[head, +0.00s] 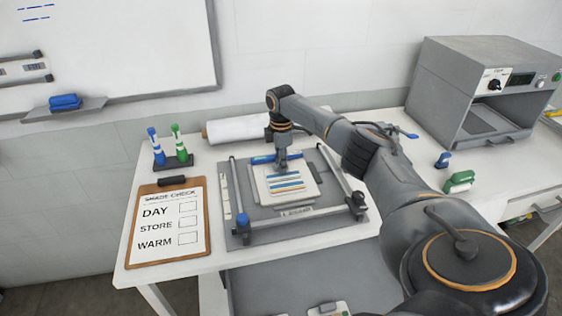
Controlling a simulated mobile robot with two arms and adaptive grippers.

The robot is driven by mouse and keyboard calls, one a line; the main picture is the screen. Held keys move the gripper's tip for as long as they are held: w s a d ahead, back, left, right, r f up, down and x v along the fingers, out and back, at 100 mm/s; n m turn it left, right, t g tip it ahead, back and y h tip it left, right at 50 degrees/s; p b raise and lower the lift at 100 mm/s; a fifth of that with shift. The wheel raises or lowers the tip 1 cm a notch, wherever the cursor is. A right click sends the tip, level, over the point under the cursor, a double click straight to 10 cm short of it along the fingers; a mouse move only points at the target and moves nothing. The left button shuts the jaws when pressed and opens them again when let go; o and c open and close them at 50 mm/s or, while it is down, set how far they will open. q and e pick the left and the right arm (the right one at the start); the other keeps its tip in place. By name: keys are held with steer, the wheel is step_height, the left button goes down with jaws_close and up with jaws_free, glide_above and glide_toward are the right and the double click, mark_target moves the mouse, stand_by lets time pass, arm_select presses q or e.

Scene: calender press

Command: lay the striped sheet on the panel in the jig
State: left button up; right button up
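The striped sheet (300,192) is pale with blue and orange stripes and lies within the jig (238,234), a grey plate with side rails and blue fittings. What lies directly under the sheet is mostly covered, so I cannot tell the panel apart from it. My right gripper (282,170) points down at the sheet's far edge, at or just above it. Its fingers are too small and dark to show whether they are open or shut, or whether they touch the sheet. My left gripper is out of view.
A clipboard checklist (168,222) and a blue and green marker pair in a stand (173,162) are left of the jig. A white roll (238,130) lies behind. A grey press machine (480,90), a green-handled item (459,181) and a blue clip (442,160) are at right.

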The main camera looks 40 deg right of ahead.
steer(key=shift+o, duration=0.7)
steer(key=shift+r, duration=0.1)
steer(key=shift+r, duration=0.2)
step_height(320, 180, up, 12)
steer(key=b, duration=0.2)
steer(key=shift+b, duration=0.4)
steer(key=shift+f, duration=0.2)
